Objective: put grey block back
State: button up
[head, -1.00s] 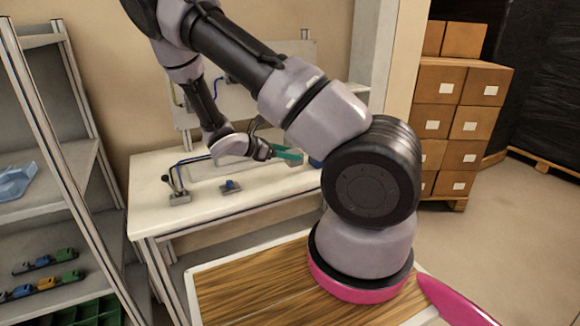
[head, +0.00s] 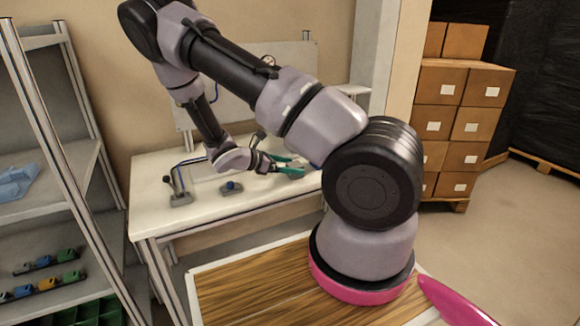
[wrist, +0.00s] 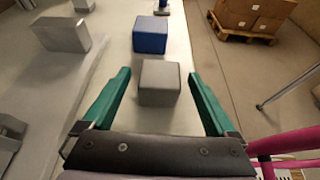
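The grey block (wrist: 159,83) is a small cube on the white table, seen in the wrist view. My gripper (wrist: 159,75) has green fingers spread wide, one on each side of the block in the picture, with gaps on both sides. I cannot tell whether the fingertips are down level with the block. In the head view my gripper (head: 292,167) hangs low over the right part of the white table (head: 150,212), and I cannot make out the grey block there.
A blue block (wrist: 150,35) stands just beyond the grey one in the wrist view. A larger grey box (wrist: 62,33) stands to the left. A shelf (head: 45,180) is at the left and stacked cartons (head: 465,120) at the right.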

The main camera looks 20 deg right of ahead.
jog(key=shift+a+r, duration=0.1)
jog(key=shift+r, duration=0.1)
jog(key=v, duration=1.2)
jog(key=s+r+m+t+y, duration=0.2)
jog(key=s+r+m+y, duration=0.3)
jog(key=r, duration=0.6)
jog(key=s+r+m+t+y, duration=0.2)
jog(key=s+r+m+y, duration=0.3)
jog(key=s+r+m, duration=0.3)
jog(key=s+r+m+t+y, duration=0.2)
jog(key=s+r+m+y, duration=0.3)
jog(key=r, duration=0.9)
jog(key=s+m, duration=0.2)
jog(key=m, duration=0.2)
jog(key=shift+a+m+t, duration=0.3)
jog(key=shift+a+t, duration=0.1)
jog(key=shift+s, duration=0.1)
